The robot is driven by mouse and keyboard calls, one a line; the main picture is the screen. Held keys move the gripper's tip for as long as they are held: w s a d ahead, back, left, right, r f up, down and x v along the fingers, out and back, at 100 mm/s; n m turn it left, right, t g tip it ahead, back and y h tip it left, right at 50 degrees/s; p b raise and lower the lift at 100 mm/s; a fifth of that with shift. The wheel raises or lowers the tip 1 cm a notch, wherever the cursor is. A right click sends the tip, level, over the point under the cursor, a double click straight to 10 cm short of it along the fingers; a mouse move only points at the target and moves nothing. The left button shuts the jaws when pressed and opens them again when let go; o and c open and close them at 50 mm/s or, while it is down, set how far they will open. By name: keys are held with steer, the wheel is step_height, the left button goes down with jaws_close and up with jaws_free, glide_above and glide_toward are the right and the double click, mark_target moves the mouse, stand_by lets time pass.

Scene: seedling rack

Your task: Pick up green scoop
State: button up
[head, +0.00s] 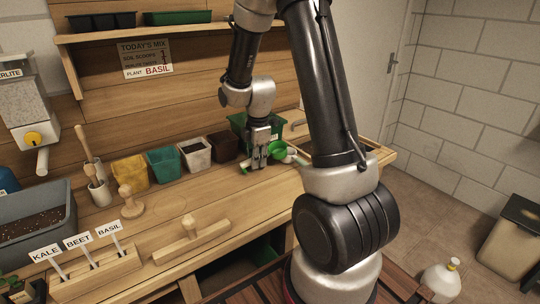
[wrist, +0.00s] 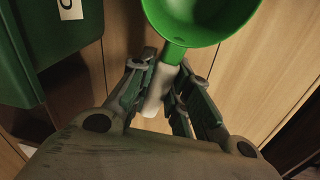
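The green scoop (wrist: 198,15) has a round green bowl and a pale handle (wrist: 158,92). In the wrist view its bowl is at the top, beyond my fingertips, and the handle runs down between the fingers. My gripper (wrist: 167,68) is closed in on the handle, one finger on each side. In the head view my gripper (head: 259,163) points down over the right part of the bench, and the green bowl (head: 278,148) shows just right of the fingers. The handle is mostly hidden there.
A green bin (wrist: 50,50) with a white label stands close left in the wrist view. Small pots, including a white one (head: 195,155) and a brown one (head: 224,147), line the back of the bench (head: 205,195). Small white items (head: 300,160) lie right of the scoop.

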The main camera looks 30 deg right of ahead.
jaws_close()
